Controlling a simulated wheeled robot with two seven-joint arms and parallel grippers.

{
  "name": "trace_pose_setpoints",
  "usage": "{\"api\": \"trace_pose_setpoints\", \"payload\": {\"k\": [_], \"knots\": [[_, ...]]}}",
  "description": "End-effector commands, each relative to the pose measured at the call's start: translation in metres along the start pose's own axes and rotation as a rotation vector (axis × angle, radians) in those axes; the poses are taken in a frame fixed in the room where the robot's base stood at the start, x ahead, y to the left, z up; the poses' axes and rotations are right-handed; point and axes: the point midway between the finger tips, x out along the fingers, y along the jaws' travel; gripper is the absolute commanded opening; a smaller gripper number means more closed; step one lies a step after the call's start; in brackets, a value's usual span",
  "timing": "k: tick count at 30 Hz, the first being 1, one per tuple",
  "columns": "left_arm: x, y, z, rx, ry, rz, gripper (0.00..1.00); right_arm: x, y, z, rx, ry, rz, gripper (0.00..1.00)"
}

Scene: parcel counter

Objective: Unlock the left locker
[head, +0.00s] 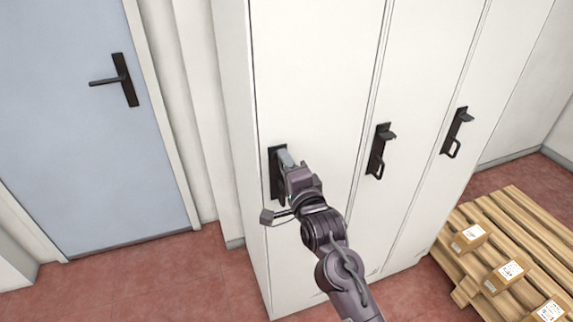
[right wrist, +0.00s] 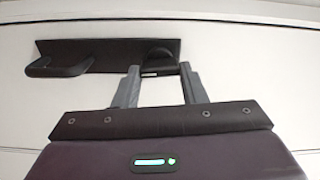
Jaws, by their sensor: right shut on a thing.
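The left locker (head: 312,70) is a tall white door, closed, with a black plate (head: 273,182) on it. My right gripper (head: 284,157) is at the top of this plate in the head view and hides part of it. In the right wrist view the two grey fingers (right wrist: 158,75) are on either side of a dark lock knob (right wrist: 155,55), shut on it. The pull handle (right wrist: 58,67) of the same plate stands out to the left there, apart from the fingers. My left gripper is in neither view.
Two more locker doors to the right carry black plates with knobs and handles, the middle plate (head: 378,150) and the right plate (head: 456,132). A wooden pallet (head: 520,225) with small boxes lies at the right. A blue door (head: 85,150) is at the left. Red floor (head: 180,280) is clear in front.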

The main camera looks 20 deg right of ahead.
Motion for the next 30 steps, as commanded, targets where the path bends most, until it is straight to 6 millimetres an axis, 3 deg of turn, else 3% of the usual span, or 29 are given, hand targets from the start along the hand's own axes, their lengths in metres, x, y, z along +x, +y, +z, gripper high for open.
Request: {"api": "trace_pose_setpoints", "payload": {"k": [9,24,25,30], "knots": [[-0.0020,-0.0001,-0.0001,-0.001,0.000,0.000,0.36,0.0000,0.0009,-0.0004,0.105,0.001,0.001,0.15],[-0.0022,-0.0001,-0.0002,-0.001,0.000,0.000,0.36,0.0000,0.0010,-0.0002,0.122,0.001,0.001,0.15],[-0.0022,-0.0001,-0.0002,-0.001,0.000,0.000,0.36,0.0000,0.0010,-0.0002,0.121,0.001,0.001,0.40],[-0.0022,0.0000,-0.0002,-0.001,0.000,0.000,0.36,0.0000,0.0009,-0.0001,0.120,0.000,0.001,0.60]]}}
